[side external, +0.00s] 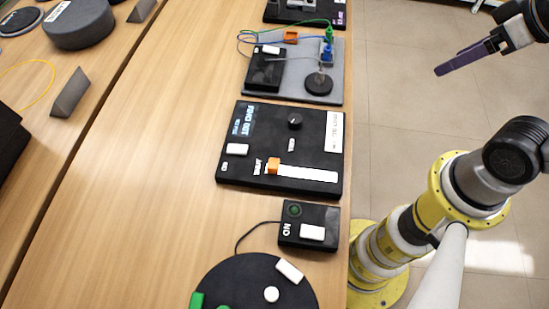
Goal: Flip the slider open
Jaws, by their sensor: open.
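The slider is an orange knob (273,166) on a white track (308,173), on a black panel (228,176) in the middle of the table. The knob sits at the left end of the track. My gripper (441,71) is at the upper right, over the floor beyond the table's right edge. Its purple fingers point left and down, well apart from the panel. It is open and nothing shows between the fingers.
A grey board (330,92) with wires and plugs lies behind the panel. A small black box (289,241) and a round black pad (235,280) lie in front. Table (130,180) left of the panel is clear.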

